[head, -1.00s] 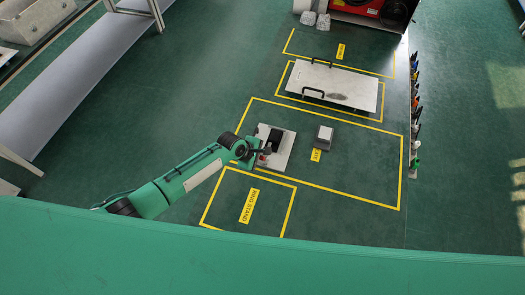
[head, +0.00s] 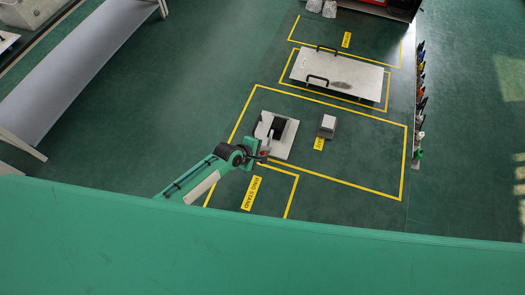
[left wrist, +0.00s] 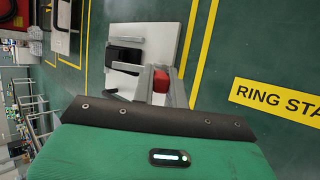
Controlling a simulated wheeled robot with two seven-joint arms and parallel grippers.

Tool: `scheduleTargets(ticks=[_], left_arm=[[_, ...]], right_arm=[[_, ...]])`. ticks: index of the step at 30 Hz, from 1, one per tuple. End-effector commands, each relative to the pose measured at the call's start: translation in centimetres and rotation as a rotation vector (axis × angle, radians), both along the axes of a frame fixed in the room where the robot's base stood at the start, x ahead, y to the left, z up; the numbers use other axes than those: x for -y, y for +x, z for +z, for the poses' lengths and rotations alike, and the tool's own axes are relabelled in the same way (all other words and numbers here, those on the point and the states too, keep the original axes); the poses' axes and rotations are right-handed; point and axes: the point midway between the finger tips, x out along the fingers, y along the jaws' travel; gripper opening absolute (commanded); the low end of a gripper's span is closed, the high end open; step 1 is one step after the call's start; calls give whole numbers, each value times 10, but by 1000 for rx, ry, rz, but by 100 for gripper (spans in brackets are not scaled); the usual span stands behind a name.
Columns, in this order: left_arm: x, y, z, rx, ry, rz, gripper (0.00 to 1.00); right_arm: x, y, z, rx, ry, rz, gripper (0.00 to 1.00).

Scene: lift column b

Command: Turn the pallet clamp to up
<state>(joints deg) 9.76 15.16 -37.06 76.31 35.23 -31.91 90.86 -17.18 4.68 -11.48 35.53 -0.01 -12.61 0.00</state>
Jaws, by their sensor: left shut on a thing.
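The pallet clamp is a pale plate (head: 287,147) with a black block (head: 279,128), inside the large yellow floor outline. In the left wrist view the pale plate (left wrist: 160,40) and black block (left wrist: 125,55) lie just beyond my fingers. My left gripper (head: 263,156) is at the plate's near left edge. In the left wrist view my left gripper (left wrist: 161,85) is shut on a red part (left wrist: 160,81), which looks like the clamp's handle. The fingers hide much of it, and how it joins the block is unclear. My right gripper is out of view.
A small grey box with a white top (head: 328,123) stands right of the clamp. A pale panel with black handles (head: 336,80) lies farther back. Tools (head: 420,100) line the right side, and a grey bench (head: 80,75) is at left. Green floor lies between.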

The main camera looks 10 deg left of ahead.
Motion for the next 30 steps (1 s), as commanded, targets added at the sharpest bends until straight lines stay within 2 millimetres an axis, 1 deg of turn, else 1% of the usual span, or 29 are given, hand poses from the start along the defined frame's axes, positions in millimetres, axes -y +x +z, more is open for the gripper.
scheduleTargets(ticks=[3,4,6,7,16,20,23,30], left_arm=[[1,0,0,-2,-2,-1,0],[1,0,0,-2,-2,-1,18],[1,0,0,-2,-2,-1,32],[1,0,0,-2,-2,-1,36],[0,0,1,-1,-1,0,36],[-3,-4,4,-1,-1,0,36],[-9,-10,11,-1,0,-1,36],[-28,-30,38,0,-2,0,36]], right_arm=[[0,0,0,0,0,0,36],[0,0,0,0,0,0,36],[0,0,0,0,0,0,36],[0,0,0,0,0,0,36],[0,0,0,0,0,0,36],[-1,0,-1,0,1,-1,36],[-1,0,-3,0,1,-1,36],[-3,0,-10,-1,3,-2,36]])
